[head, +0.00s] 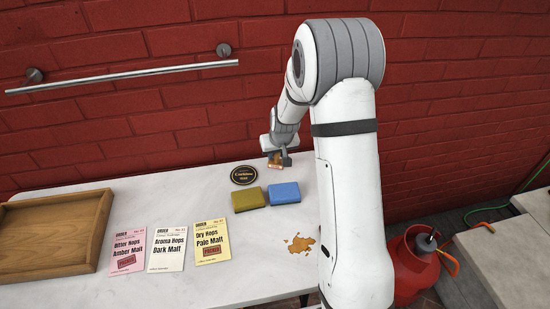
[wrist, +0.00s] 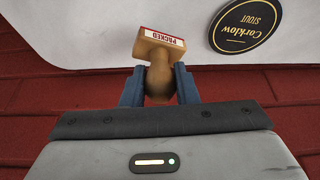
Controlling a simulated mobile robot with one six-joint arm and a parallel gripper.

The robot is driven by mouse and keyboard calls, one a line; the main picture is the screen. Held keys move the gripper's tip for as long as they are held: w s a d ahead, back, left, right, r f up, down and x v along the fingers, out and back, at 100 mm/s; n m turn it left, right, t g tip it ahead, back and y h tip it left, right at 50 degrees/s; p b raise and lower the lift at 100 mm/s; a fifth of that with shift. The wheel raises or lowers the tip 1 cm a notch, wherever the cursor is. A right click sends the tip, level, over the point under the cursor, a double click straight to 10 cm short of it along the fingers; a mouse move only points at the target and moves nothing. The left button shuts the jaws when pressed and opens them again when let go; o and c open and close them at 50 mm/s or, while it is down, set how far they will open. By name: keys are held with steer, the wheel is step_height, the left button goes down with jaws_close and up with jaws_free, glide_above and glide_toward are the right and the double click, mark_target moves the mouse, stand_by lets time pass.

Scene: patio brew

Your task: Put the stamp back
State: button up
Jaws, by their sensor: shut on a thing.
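The stamp (wrist: 158,50) has a wooden body and a label reading PACKED on its block. My gripper (wrist: 158,88) is shut on the stamp's handle, with one finger on each side. In the head view the stamp (head: 274,160) is small, held in my gripper (head: 275,155) at the back of the table, near the brick wall. I cannot tell whether the stamp touches the table. Three order cards lie on the table: a pink one (head: 128,240), a white one (head: 167,262) and a yellow one (head: 210,255). The pink and yellow cards bear a red stamp mark; I see none on the white one.
A black oval coaster (head: 244,175) lies left of my gripper, and it also shows in the wrist view (wrist: 245,22). A wooden tray (head: 98,232) stands left.

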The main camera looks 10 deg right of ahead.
mark_target(276, 163)
steer(key=shift+f, duration=1.05)
steer(key=shift+f, duration=0.1)
steer(key=o, duration=0.6)
steer(key=shift+f, duration=0.1)
steer(key=shift+c, duration=0.2)
steer(key=o, duration=0.5)
steer(key=shift+c, duration=0.2)
